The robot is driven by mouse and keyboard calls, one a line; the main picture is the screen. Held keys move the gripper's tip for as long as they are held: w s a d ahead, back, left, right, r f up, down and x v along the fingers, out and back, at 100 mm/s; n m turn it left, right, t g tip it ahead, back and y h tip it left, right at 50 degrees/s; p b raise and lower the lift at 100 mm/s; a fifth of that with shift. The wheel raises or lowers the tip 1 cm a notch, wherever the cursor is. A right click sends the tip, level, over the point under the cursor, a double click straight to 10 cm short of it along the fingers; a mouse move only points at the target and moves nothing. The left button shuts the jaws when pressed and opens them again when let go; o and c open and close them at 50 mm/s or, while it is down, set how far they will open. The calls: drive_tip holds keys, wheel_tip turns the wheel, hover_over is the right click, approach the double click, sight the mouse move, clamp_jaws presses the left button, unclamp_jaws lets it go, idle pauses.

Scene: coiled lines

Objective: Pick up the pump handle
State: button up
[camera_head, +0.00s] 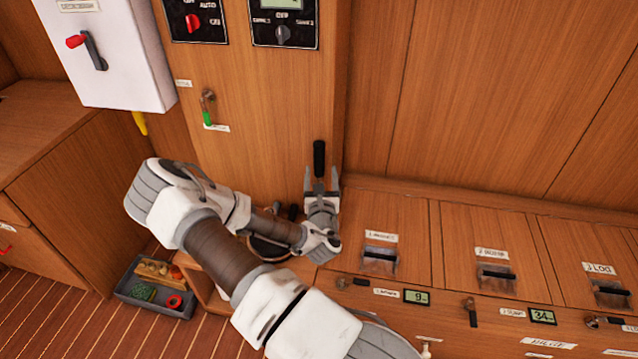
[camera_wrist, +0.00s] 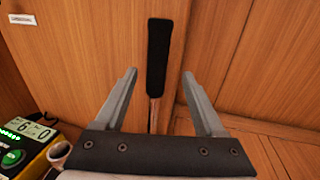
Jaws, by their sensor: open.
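The pump handle (camera_head: 319,158) has a black grip and stands upright against the wooden panel, beyond my gripper. In the wrist view the black grip (camera_wrist: 160,55) shows with a thin brownish metal rod below it. My gripper (camera_head: 321,182) is open and points at the handle. In the wrist view the handle appears between the fingers of the gripper (camera_wrist: 159,76), with a gap on both sides. Whether the handle is in reach between the fingers or still beyond them, I cannot tell. The rod's lower end is hidden behind the gripper body.
A yellow device (camera_wrist: 28,140) with a display and green button sits at the wrist view's lower left. Latched locker lids (camera_head: 480,235) line the right. A grey tray (camera_head: 150,302) of small items lies on the floor. A white box (camera_head: 110,50) with a red-tipped lever hangs upper left.

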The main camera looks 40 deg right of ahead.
sight(319, 164)
drive_tip(key=shift+a+b+x, duration=0.2)
drive_tip(key=shift+b+x, duration=0.65)
drive_tip(key=shift+x, duration=1.9)
drive_tip(key=shift+w+r, duration=0.1)
drive_tip(key=shift+c, duration=0.3)
clamp_jaws()
